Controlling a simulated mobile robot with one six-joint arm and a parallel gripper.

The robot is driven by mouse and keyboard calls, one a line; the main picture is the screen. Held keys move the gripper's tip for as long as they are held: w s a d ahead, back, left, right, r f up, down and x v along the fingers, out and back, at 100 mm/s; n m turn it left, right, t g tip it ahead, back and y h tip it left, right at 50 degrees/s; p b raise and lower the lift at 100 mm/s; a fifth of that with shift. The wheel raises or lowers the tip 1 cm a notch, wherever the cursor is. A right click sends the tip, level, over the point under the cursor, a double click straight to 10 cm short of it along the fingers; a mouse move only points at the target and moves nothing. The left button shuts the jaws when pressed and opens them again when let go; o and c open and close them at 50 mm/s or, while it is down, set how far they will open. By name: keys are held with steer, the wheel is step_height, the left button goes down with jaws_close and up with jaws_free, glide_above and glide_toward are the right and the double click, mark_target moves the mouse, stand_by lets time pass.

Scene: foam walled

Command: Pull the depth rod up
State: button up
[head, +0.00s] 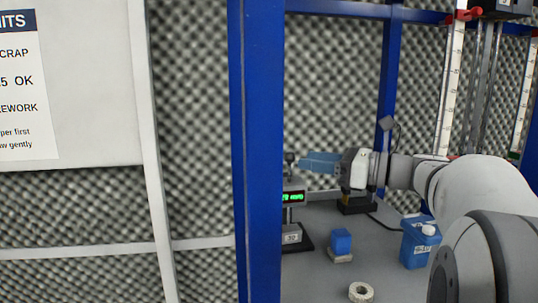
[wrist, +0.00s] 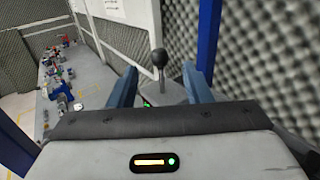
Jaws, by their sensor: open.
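The depth rod (wrist: 161,72) shows in the wrist view as a thin dark stem with a round black knob on top, ahead of my gripper (wrist: 159,69). The knob appears between the two blue fingers, with a gap on each side. The gripper is open and holds nothing. In the head view my gripper (head: 303,163) points left, and the small dark knob of the rod (head: 290,157) shows just beyond its fingertips. Below it stands a gauge with a green display (head: 292,197), partly hidden behind the blue post.
A blue post (head: 256,150) stands close to the left of the gauge. On the grey table are a blue block (head: 341,238), a white ring (head: 361,292) and a blue canister (head: 418,243). In the wrist view a cluttered bench (wrist: 85,85) lies to the left.

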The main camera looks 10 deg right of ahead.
steer(key=p+x, duration=0.1)
steer(key=x, duration=0.6)
steer(key=shift+w+a+p, duration=0.2)
steer(key=shift+a+p, duration=0.05)
steer(key=shift+p, duration=0.05)
steer(key=shift+c, duration=0.3)
jaws_close()
